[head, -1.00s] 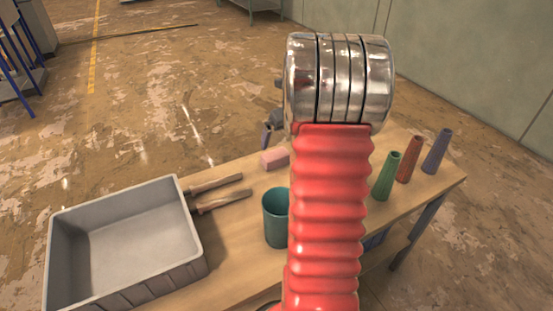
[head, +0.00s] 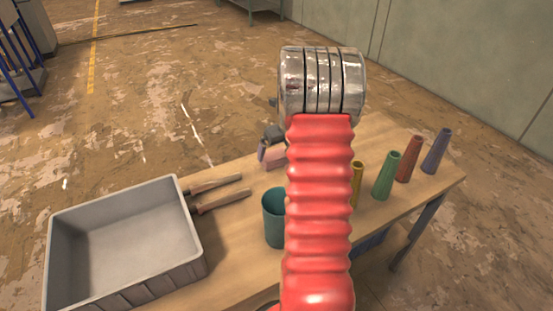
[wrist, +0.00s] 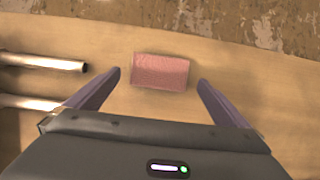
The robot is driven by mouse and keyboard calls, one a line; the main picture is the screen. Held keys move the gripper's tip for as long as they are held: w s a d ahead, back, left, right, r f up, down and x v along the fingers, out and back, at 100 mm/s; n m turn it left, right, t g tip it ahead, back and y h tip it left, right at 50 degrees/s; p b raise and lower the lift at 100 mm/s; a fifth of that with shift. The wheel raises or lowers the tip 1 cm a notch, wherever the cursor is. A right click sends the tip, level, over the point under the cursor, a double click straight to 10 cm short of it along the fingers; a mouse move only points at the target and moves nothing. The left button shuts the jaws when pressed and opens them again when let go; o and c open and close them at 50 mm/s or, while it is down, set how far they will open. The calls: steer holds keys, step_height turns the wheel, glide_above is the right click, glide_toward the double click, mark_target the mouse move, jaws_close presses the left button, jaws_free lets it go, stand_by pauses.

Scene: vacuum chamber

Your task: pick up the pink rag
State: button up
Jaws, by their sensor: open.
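The pink rag (wrist: 161,72) is a small folded block lying on the wooden table. In the wrist view it sits just beyond and between the two fingertips of my gripper (wrist: 160,78), which is open and empty. In the head view the rag (head: 274,160) shows near the table's far edge, partly hidden by my gripper and my red arm.
A teal cup (head: 274,218) stands nearer me. Yellow (head: 357,185), green (head: 387,176), red (head: 409,158) and purple (head: 436,151) cones stand at right.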

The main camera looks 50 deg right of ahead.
mark_target(276, 154)
steer(key=shift+f, duration=0.1)
steer(key=shift+x, duration=2.5)
steer(key=shift+w, duration=0.15)
steer(key=c, duration=0.9)
